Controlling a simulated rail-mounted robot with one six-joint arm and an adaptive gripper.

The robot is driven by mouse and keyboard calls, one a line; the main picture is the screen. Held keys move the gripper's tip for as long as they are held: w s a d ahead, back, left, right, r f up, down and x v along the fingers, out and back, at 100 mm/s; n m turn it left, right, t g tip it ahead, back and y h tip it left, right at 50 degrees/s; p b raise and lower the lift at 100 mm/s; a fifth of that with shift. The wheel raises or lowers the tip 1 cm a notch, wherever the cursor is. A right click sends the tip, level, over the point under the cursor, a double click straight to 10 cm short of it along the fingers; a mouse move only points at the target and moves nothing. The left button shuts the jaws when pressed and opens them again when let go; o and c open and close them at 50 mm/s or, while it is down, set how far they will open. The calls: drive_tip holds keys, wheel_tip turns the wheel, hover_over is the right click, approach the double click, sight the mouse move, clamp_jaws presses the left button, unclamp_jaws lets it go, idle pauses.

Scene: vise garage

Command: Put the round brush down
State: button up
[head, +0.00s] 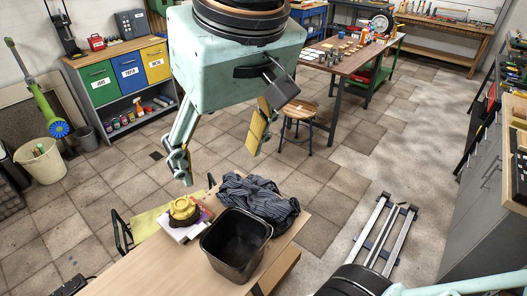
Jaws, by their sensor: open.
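My gripper (222,153) hangs over the near table with its two fingers wide apart and nothing between them. A round yellow thing with a dark lower part (183,209), which looks like the round brush, sits on a small white and purple stack (196,228) on the near table (150,272). It is below and slightly left of my gripper, clear of the fingers. I cannot make out its bristles for certain.
A black open bin (216,257) stands on the table right of the stack, with a crumpled dark striped cloth (258,197) behind it. A stool (298,113) and a long workbench (345,62) stand farther back. The table's front left is mostly clear.

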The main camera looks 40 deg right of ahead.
drive_tip(key=shift+n, duration=0.5)
drive_tip(key=shift+s+f, duration=0.1)
drive_tip(key=shift+s, duration=2.65)
drive_tip(key=shift+f+b, duration=0.5)
drive_tip(key=shift+o, duration=0.3)
